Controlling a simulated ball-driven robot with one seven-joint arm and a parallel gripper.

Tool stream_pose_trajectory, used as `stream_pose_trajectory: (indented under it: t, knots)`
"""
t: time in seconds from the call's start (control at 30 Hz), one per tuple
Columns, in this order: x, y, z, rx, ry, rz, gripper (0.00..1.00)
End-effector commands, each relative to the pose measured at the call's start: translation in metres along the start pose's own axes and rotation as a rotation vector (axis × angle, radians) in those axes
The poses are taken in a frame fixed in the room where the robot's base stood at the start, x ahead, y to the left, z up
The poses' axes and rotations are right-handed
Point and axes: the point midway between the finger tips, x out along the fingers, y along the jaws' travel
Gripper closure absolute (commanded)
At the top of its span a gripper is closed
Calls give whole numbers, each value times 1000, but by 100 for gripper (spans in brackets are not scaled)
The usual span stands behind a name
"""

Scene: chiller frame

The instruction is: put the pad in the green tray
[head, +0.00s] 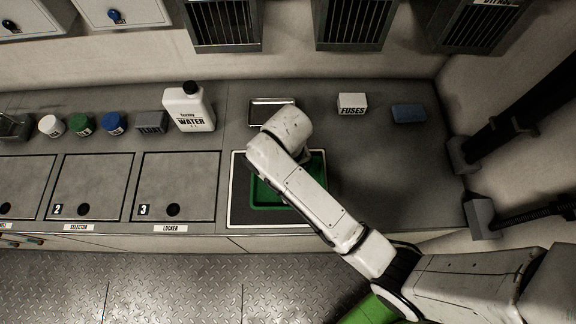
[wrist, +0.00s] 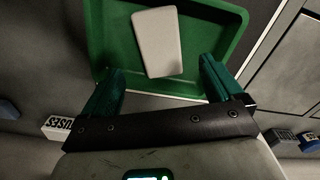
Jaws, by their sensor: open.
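The green tray (head: 262,192) sits on the counter inside a white-edged square, partly hidden in the head view by my arm. My gripper (wrist: 161,66) is open, with one finger on either side of the pad's near end and a visible gap to each. The pad and my fingers are hidden behind my arm in the head view.
A metal dish (head: 258,113) is behind the tray. A FUSES box (head: 352,104) and a blue block (head: 408,113) stand to the right. A WATER jug (head: 188,108) and several small jars stand left, behind the lidded lockers (head: 178,180). The counter's right part is clear.

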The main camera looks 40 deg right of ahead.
Motion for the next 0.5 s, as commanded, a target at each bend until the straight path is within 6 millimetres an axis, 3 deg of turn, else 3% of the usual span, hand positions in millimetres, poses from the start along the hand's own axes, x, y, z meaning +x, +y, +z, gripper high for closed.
stream_pose_trajectory:
  t: [0.2,0.5]
  knots:
    - [-35,0,-1,0,3,-1,7]
    - [-46,0,0,0,-1,0,7]
